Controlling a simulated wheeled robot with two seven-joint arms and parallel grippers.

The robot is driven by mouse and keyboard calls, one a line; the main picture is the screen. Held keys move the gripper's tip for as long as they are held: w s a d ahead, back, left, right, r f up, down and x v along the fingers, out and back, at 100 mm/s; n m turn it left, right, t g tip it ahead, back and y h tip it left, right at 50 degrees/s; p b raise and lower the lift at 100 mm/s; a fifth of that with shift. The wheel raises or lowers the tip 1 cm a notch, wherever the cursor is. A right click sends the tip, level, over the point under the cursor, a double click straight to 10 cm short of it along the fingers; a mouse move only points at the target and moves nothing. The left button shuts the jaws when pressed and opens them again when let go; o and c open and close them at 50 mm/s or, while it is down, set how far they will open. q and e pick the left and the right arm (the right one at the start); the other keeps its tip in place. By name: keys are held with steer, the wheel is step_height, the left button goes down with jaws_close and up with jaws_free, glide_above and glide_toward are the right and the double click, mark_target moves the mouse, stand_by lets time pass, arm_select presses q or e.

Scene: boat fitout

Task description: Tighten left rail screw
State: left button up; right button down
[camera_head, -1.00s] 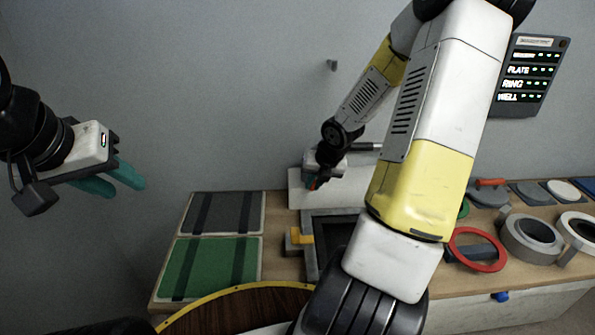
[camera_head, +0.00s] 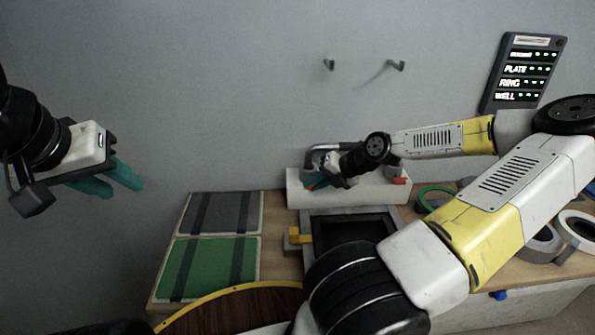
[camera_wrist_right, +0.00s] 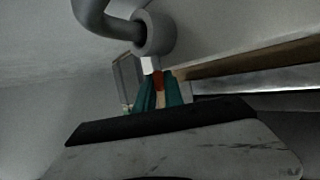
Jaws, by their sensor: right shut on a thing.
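A grey tubular rail (camera_head: 325,148) stands on a white block (camera_head: 370,192) at the back of the bench, against the wall. In the right wrist view the rail's bent tube (camera_wrist_right: 110,22) ends in a round collar (camera_wrist_right: 156,33). My right gripper (camera_head: 318,184) is at the rail's left end. Its teal fingers (camera_wrist_right: 159,92) are shut on a small red piece (camera_wrist_right: 158,79), apparently the left rail screw, close by the collar. How deep the screw sits is hidden. A second red piece (camera_head: 400,181) sits at the rail's right end. My left gripper (camera_head: 123,187) is open and empty at far left.
A dark recessed frame (camera_head: 350,215) with a yellow latch (camera_head: 297,237) lies before the rail. A grey panel (camera_head: 222,212) and a green panel (camera_head: 208,268) lie left. A green ring (camera_head: 434,192) and grey rings lie right, partly behind my arm. Wall hooks (camera_head: 396,65) hang above.

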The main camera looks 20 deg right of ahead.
steer(key=y, duration=0.1)
steer(key=m+t+y, duration=0.1)
steer(key=y, duration=0.1)
steer(key=shift+s+f+y, duration=0.1)
steer(key=shift+f+y, duration=0.2)
steer(key=shift+d+f+m+t+y, duration=0.15)
steer(key=shift+m+t+y, duration=0.1)
steer(key=shift+t+y, duration=0.4)
steer(key=shift+a+f+m+t+y, duration=0.1)
steer(key=shift+m+t+y, duration=0.2)
steer(key=shift+y, duration=0.65)
steer(key=c, duration=1.7)
jaws_free()
steer(key=shift+d, duration=0.15)
